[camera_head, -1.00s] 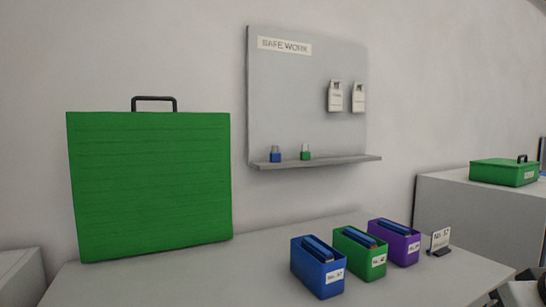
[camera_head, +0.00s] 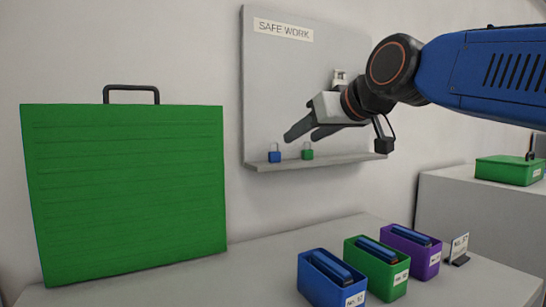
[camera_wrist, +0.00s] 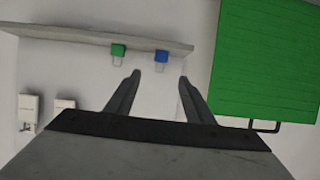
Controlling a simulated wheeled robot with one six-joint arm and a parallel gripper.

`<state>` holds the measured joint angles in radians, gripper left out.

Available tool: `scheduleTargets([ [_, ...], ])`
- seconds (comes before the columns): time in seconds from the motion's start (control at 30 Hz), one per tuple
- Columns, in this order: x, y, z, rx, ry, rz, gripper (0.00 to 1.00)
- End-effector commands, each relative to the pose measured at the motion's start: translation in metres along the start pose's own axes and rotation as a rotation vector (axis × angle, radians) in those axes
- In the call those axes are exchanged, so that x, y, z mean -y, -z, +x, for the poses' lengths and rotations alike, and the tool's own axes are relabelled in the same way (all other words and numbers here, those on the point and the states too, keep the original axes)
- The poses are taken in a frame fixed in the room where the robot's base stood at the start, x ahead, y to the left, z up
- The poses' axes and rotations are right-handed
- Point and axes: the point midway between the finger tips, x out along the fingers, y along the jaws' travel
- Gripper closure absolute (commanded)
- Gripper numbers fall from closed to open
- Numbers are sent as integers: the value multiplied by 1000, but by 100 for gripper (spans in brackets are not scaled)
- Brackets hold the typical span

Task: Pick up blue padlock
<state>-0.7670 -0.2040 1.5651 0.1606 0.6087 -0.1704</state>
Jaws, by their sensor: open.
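The blue padlock (camera_head: 274,156) stands on the narrow shelf (camera_head: 330,162) of the grey "SAFE WORK" board, left of a green padlock (camera_head: 307,154). My gripper (camera_head: 298,136) is open and empty, in front of the board and near the two padlocks in the head view. In the wrist view, which is upside down, the blue padlock (camera_wrist: 161,56) lies beyond the fingertips and between their lines. The green padlock (camera_wrist: 118,50) is just left of the left fingertip. My gripper (camera_wrist: 159,76) touches neither padlock there.
A large green case (camera_head: 125,190) stands on the table at left. Blue (camera_head: 330,285), green (camera_head: 375,270) and purple (camera_head: 412,252) bins sit at the table's front right. White tags (camera_wrist: 30,108) hang on the board. A green box (camera_head: 508,170) rests on the right cabinet.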

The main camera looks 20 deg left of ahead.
Motion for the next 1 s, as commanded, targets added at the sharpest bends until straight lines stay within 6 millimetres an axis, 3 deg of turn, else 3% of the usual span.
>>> scheduleTargets([
  [0.5, -1, -1, 90, 2, -1, 1, 52],
  [0.87, 0, -1, 111, 2, -1, 1, 52],
  [1.0, 2, 0, 127, 3, -1, 1, 52],
])
